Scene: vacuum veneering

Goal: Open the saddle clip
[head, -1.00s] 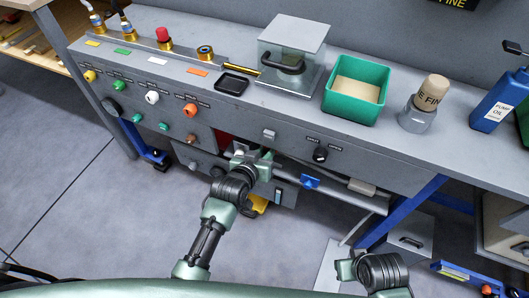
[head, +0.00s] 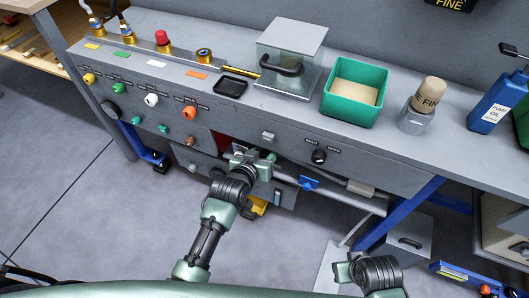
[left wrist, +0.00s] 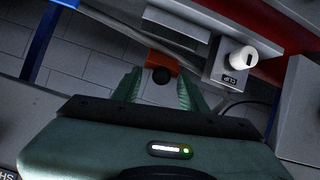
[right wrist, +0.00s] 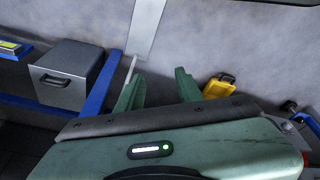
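In the head view the left gripper (head: 262,160) is at the bench's front underside and covers the orange piece. A blue fitting (head: 309,183) sits on the pipe to its right. My right gripper (right wrist: 158,88) is open and empty, away from the bench.
A white knob (left wrist: 242,58) on a grey box is right of the orange piece. The bench front (head: 228,130) overhangs closely above the left gripper. A yellow object (right wrist: 220,86) and a grey box (right wrist: 68,75) show in the right wrist view. The floor at left is clear.

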